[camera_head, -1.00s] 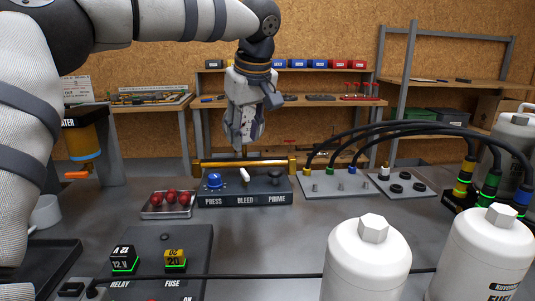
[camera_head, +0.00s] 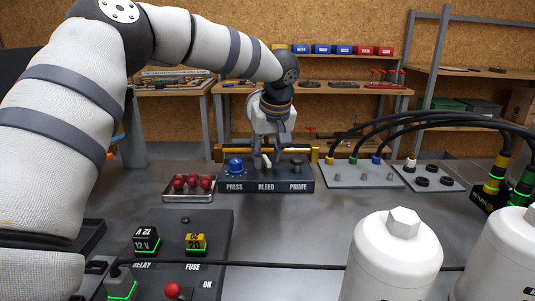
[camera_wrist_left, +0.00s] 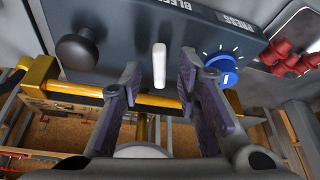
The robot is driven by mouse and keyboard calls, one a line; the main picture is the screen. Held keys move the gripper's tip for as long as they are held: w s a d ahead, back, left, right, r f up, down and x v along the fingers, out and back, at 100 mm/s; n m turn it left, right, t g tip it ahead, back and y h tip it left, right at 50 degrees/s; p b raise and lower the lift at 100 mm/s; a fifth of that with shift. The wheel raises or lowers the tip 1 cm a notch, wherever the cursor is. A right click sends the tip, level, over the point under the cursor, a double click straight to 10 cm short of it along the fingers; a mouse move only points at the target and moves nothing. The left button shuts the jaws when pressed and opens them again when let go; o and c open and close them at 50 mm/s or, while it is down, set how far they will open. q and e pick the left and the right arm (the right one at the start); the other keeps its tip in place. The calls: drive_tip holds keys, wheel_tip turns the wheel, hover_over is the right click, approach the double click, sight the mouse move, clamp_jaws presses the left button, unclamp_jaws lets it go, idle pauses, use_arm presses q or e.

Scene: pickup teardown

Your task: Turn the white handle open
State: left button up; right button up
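The white handle (camera_head: 266,161) is a small lever on the dark panel (camera_head: 210,185), above the BLEED label and between the blue knob (camera_head: 236,165) and the black knob (camera_head: 296,164). In the left wrist view the handle (camera_wrist_left: 159,65) stands lengthwise between the fingertips. My left gripper (camera_head: 264,153) comes down over it; in the wrist view the gripper (camera_wrist_left: 160,74) is open, with a gap on each side of the handle. My right gripper is not in view.
A brass pipe (camera_head: 236,154) runs behind the panel. White canisters (camera_head: 395,255) stand at the front right. Bare table lies in front of the panel.

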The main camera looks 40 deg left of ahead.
use_arm(q)
drive_tip(key=shift+c, duration=0.6)
clamp_jaws()
